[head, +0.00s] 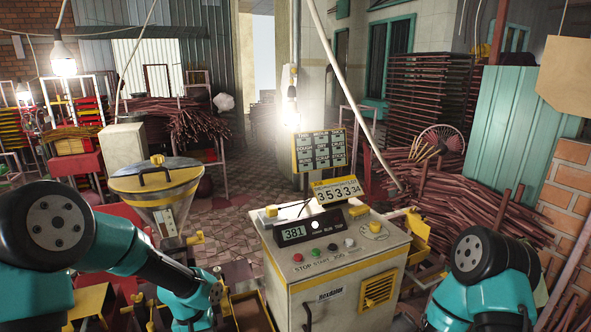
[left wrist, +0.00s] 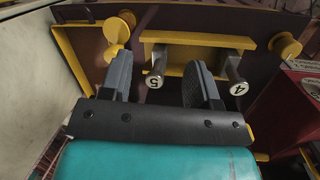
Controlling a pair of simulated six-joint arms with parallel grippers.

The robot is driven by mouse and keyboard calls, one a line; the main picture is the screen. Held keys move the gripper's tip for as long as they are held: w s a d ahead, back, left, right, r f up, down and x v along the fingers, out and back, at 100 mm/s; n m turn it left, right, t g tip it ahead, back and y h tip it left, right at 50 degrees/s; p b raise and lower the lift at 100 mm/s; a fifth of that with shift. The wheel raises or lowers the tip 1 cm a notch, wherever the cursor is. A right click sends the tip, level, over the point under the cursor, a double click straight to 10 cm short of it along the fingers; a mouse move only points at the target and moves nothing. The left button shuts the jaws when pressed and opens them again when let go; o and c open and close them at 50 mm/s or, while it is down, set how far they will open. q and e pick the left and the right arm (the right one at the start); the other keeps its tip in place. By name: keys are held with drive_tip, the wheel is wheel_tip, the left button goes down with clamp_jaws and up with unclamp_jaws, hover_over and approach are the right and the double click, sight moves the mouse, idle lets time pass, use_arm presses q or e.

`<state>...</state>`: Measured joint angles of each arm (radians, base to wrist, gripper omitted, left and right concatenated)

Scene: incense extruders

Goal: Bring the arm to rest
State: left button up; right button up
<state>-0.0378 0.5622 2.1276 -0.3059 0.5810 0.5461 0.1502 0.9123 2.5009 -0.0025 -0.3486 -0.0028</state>
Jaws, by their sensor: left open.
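My left arm (head: 140,262) comes in from the left in the head view and bends down at the wrist, left of the control console. Its gripper is out of sight there. In the left wrist view my left gripper (left wrist: 160,68) is open, with its two grey fingers apart. A grey peg with a white disc marked 5 (left wrist: 155,72) shows between the fingers, and one marked 4 (left wrist: 236,76) shows right of the right finger. I cannot tell whether a finger touches either. My right arm (head: 490,275) is at the lower right; its gripper is not visible.
A cream control console (head: 335,270) with buttons and a display reading 381 stands at centre. A yellow-topped hopper (head: 157,178) stands left of it. A yellow bracket (left wrist: 195,42) lies behind the pegs. Bundles of reddish sticks (head: 470,200) are piled at right.

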use_arm(q)
drive_tip(key=s+d+f+t+h, duration=0.1)
drive_tip(key=s+d+f+t, duration=0.1)
drive_tip(key=s+f, duration=1.3)
wheel_tip(320, 180, down, 4)
drive_tip(key=shift+d+r+m+h, duration=0.1)
drive_tip(key=shift+d+m+h, duration=0.15)
drive_tip(key=shift+m+h, duration=0.15)
idle(0.4)
